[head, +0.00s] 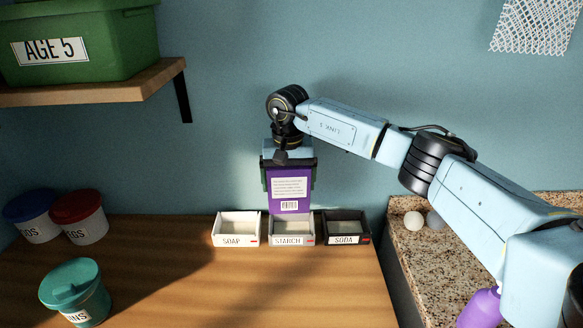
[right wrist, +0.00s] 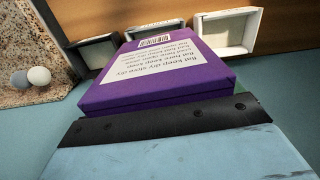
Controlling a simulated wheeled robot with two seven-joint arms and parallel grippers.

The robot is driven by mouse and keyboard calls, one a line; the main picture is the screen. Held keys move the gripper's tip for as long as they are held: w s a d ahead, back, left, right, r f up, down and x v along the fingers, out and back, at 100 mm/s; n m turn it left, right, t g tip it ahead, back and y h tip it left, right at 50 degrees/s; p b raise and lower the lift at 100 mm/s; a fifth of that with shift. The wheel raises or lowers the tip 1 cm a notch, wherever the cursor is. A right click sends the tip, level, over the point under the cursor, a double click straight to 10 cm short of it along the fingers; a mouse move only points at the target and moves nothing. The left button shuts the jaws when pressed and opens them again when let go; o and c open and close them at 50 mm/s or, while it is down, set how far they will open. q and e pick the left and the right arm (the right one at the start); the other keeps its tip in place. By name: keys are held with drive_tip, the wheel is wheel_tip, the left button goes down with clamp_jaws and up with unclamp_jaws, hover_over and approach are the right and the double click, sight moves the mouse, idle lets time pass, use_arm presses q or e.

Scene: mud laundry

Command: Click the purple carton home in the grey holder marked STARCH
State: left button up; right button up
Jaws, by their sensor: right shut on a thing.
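The purple carton (head: 290,190) has a white label with a barcode and is upright. My right gripper (head: 289,167) is shut on its upper part, from above. The carton's lower end is at the grey holder marked STARCH (head: 294,240), the middle of three holders. I cannot tell how deep it sits there. In the right wrist view the carton (right wrist: 160,82) fills the middle and hides most of the STARCH holder. My left gripper is not in view.
The white SOAP holder (head: 235,241) stands left of the STARCH holder and the dark SODA holder (head: 344,239) right of it. Lidded tubs (head: 80,228) stand at left, a teal one (head: 75,291) nearer. A shelf (head: 95,88) with a green bin overhangs upper left.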

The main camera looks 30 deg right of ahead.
sight(291, 188)
drive_tip(key=shift+w+d+r, duration=0.3)
drive_tip(key=shift+d+r, duration=0.05)
drive_tip(key=shift+d, duration=0.3)
drive_tip(key=shift+w+f+m, duration=0.1)
drive_tip(key=shift+m, duration=0.2)
drive_tip(key=shift+f+b, duration=1.3)
drive_tip(key=shift+f, duration=0.65)
use_arm(q)
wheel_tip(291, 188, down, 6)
drive_tip(key=b, duration=0.3)
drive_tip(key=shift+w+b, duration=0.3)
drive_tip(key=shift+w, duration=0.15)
use_arm(e)
drive_tip(key=shift+f, duration=2.85)
use_arm(q)
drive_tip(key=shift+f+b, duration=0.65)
drive_tip(key=shift+b, duration=0.05)
use_arm(e)
drive_tip(key=shift+f, duration=0.95)
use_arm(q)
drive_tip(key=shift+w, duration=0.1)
use_arm(e)
drive_tip(key=o, duration=1.1)
drive_tip(key=shift+o, duration=0.2)
